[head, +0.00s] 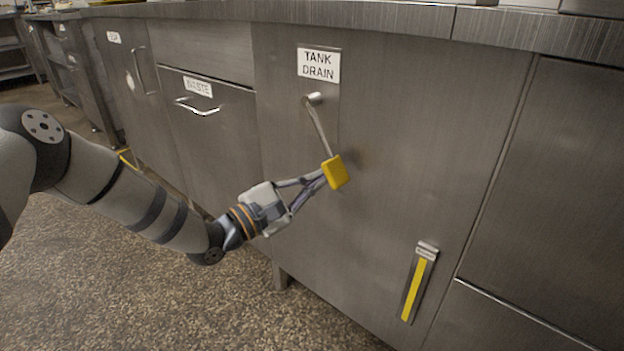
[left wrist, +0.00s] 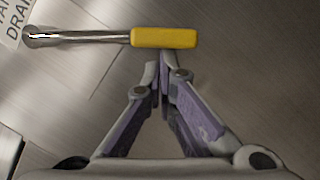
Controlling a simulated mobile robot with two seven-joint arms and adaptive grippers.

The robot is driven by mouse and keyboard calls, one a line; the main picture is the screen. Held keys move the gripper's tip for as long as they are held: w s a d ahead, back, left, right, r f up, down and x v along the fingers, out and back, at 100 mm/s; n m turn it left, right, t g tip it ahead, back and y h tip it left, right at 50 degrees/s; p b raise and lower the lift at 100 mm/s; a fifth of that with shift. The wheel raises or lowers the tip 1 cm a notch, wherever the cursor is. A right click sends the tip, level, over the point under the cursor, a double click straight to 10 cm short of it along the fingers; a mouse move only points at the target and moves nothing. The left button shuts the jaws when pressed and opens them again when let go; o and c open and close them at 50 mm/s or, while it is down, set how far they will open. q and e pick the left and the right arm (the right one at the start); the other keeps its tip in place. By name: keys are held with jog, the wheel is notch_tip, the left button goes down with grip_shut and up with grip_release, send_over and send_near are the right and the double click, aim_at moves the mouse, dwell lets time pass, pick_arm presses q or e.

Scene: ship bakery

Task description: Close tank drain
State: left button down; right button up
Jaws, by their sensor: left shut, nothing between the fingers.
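The tank drain lever hangs from a pivot under the "TANK DRAIN" label (head: 318,65) on a steel cabinet front. Its metal rod (head: 318,128) slants down and slightly right to a yellow grip (head: 336,172). In the left wrist view the yellow grip (left wrist: 165,38) lies just beyond my fingertips. My left gripper (head: 322,176) is shut and empty, with its fingertips at the lower left side of the yellow grip. They look very close to it or touching; I cannot tell which. My right gripper is not in view.
A waste drawer (head: 213,130) with a protruding handle (head: 198,108) is left of the lever. A yellow-striped plate (head: 415,285) is mounted low on the right of the panel. The counter edge (head: 330,14) runs above. Speckled floor (head: 150,290) lies open in front.

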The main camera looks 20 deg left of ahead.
pick_arm(q)
jog(key=s+d+r+n+t+y+p, duration=0.2)
jog(key=s+d+r+n, duration=0.1)
jog(key=d+r+n, duration=0.5)
jog(key=shift+r+n+t+y, duration=0.3)
jog(key=shift+r+n, duration=0.5)
jog(key=shift+n, duration=1.1)
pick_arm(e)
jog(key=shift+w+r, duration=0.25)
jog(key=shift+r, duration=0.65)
pick_arm(q)
jog(key=shift+d+r, duration=0.1)
